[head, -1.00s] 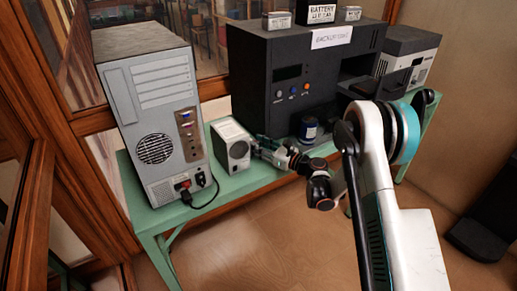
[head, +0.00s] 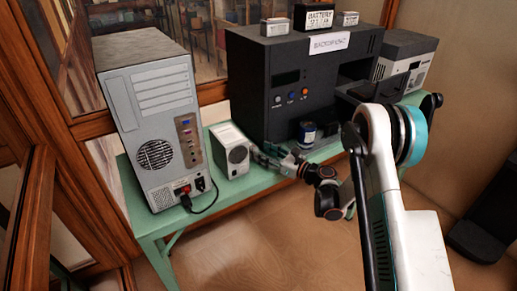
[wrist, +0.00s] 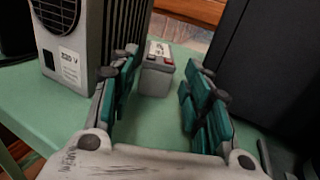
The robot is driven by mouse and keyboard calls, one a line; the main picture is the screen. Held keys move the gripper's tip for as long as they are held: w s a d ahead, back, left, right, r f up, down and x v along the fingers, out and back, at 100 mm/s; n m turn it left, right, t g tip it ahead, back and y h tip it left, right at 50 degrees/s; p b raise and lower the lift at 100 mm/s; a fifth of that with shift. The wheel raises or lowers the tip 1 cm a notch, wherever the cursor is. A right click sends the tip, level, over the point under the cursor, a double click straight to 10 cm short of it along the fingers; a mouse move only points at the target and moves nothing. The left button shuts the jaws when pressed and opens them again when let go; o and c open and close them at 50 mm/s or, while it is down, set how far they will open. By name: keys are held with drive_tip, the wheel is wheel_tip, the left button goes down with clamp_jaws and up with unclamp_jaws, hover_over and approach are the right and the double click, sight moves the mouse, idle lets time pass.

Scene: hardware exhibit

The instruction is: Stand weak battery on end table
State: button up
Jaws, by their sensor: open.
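A small grey battery (wrist: 157,75) with red and dark terminals stands upright on the green table (wrist: 70,118) in the wrist view. It is ahead of my gripper (wrist: 166,70), seen in the gap between the fingers. The fingers are open and hold nothing. In the head view my gripper (head: 262,156) is low over the table, right of the small white vented box (head: 230,150). I cannot make out this battery there. Three more batteries, including a labelled one (head: 315,18), sit on the black machine (head: 290,70). I cannot tell which battery is weak.
A grey computer tower (head: 155,110) with a cable stands at the table's left. A grey unit (head: 408,58) is at the right. The vented box and machine flank the gripper closely; bare table shows at the front left.

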drive_tip(key=p+v, duration=0.2)
drive_tip(key=v, duration=0.6)
drive_tip(key=shift+s+d, duration=0.1)
drive_tip(key=shift+s, duration=0.05)
drive_tip(key=s+d+r+n+g+h, duration=0.1)
drive_tip(key=s+r+n+h, duration=0.4)
drive_tip(key=r, duration=0.4)
drive_tip(key=s+d+r+n+g+h, duration=0.1)
drive_tip(key=s+r+n+g+h, duration=0.1)
drive_tip(key=s+r+n, duration=0.6)
drive_tip(key=s+d+r+n+h, duration=0.2)
drive_tip(key=s+d+n+h, duration=0.2)
drive_tip(key=s, duration=0.7)
drive_tip(key=s+d+r+n+h, duration=0.2)
drive_tip(key=s+d+n, duration=0.4)
drive_tip(key=s, duration=0.6)
drive_tip(key=shift+s+d+n+h, duration=0.35)
drive_tip(key=shift+n+h, duration=0.35)
drive_tip(key=shift+h, duration=0.2)
drive_tip(key=shift+s+d, duration=0.25)
drive_tip(key=shift+s, duration=0.05)
drive_tip(key=shift+c, duration=0.3)
drive_tip(key=shift+r, duration=0.1)
